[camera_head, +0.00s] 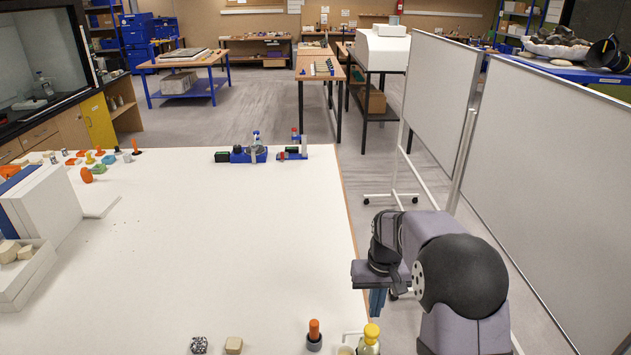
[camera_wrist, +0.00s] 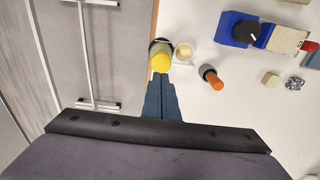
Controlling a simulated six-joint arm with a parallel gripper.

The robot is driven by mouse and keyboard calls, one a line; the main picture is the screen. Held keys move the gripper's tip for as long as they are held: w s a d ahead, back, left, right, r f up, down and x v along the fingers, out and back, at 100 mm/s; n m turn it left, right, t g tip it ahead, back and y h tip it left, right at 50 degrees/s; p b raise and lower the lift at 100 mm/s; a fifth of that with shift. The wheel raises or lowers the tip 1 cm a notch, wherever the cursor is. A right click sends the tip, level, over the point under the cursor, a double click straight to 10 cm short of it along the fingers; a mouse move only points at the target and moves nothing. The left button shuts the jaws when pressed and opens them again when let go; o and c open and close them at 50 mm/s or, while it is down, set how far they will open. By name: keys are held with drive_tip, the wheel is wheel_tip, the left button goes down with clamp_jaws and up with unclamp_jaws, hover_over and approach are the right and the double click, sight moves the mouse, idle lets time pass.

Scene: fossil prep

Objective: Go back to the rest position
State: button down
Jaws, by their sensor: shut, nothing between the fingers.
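My gripper (camera_head: 377,303) is at the right edge of the white table in the head view, beside the tabletop and held above floor level. In the wrist view its dark blue fingers (camera_wrist: 160,85) are together with nothing between them. The fingertips point toward a yellow-capped bottle (camera_wrist: 161,60), which stands near the table edge. In the picture the tips lie just below the bottle; I cannot tell the exact gap. The bottle also shows in the head view (camera_head: 370,338), below my gripper.
An orange-topped item (camera_head: 314,335), a tan block (camera_head: 233,345) and a speckled stone (camera_head: 199,345) stand along the front edge. A small cup (camera_wrist: 183,51) is beside the bottle. Blue-based tools (camera_head: 249,155) sit at the back. The table's middle is clear. Whiteboards (camera_head: 560,170) stand at right.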

drive_tip(key=s+f+g, duration=0.2)
drive_tip(key=s+f, duration=0.3)
drive_tip(key=s, duration=0.6)
drive_tip(key=s+a+r+t+b, duration=0.1)
drive_tip(key=s+r+b, duration=0.1)
drive_tip(key=s, duration=1.1)
drive_tip(key=shift+a+r, duration=0.25)
drive_tip(key=shift+r, duration=0.5)
